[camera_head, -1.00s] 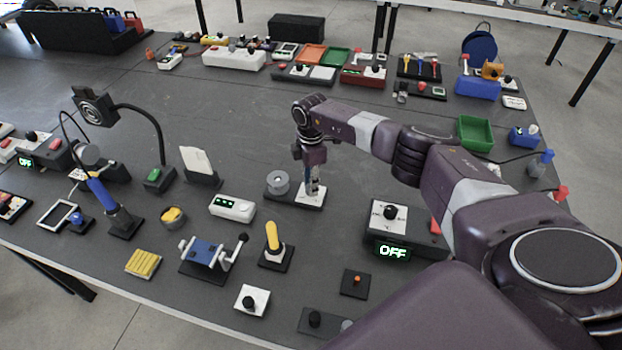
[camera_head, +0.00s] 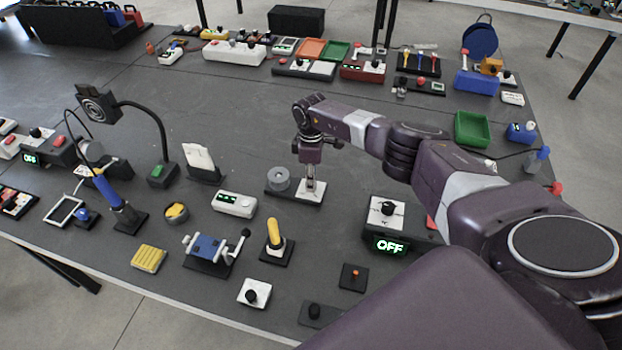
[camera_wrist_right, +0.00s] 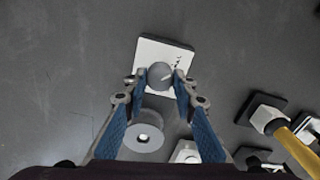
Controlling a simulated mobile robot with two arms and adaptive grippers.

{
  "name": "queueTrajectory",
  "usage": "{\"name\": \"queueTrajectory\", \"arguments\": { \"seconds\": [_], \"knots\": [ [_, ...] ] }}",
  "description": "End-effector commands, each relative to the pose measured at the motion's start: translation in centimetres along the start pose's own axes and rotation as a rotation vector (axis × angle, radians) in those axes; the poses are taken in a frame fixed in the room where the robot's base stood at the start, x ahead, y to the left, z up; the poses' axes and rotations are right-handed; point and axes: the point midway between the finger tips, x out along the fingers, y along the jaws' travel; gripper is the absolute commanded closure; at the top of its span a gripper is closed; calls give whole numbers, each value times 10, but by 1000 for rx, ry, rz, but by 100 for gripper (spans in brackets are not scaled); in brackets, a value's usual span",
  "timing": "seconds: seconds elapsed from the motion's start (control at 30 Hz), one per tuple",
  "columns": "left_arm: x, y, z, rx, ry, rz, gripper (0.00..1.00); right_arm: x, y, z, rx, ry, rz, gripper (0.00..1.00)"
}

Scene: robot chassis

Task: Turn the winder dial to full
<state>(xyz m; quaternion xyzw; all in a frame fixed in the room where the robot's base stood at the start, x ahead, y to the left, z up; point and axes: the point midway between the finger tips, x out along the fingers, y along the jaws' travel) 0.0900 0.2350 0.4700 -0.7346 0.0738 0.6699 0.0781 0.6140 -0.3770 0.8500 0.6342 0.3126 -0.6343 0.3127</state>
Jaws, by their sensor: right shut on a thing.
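The winder is a dark base with a grey spool (camera_head: 278,180) on its left and a white dial plate (camera_head: 318,194) on its right. My right gripper (camera_head: 311,186) points straight down over this plate. In the right wrist view the round grey dial (camera_wrist_right: 160,74) sits between the fingertips of my right gripper (camera_wrist_right: 160,82), which is shut on it. The white plate (camera_wrist_right: 150,50) shows behind the dial, with small dark marks and a light line near the dial. The spool also shows in the wrist view (camera_wrist_right: 143,135). My left gripper is not in view.
A white box with a green display (camera_head: 234,204) stands left of the winder, and a yellow-handled lever (camera_head: 273,235) in front. A dial box with an "OFF" display (camera_head: 390,244) is at right, near my arm. The table behind the winder is clear.

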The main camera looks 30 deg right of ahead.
Motion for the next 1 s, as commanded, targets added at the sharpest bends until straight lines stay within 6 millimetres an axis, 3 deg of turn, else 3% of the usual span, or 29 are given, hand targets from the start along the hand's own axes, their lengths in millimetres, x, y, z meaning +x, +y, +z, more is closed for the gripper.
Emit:
{"name": "queueTrajectory", "arguments": {
  "seconds": [0.17,0.2,0.33,0.73,0.87,1.0],
  "knots": [
    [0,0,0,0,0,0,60,0,1,0,4,1,2,99],
    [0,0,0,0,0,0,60,0,1,0,4,1,2,72],
    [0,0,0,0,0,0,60,0,1,0,3,1,1,57],
    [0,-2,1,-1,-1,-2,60,-7,1,0,0,1,1,57],
    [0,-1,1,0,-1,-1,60,-24,1,0,0,2,2,57],
    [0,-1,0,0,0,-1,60,-55,2,0,0,3,4,57]
  ]
}}
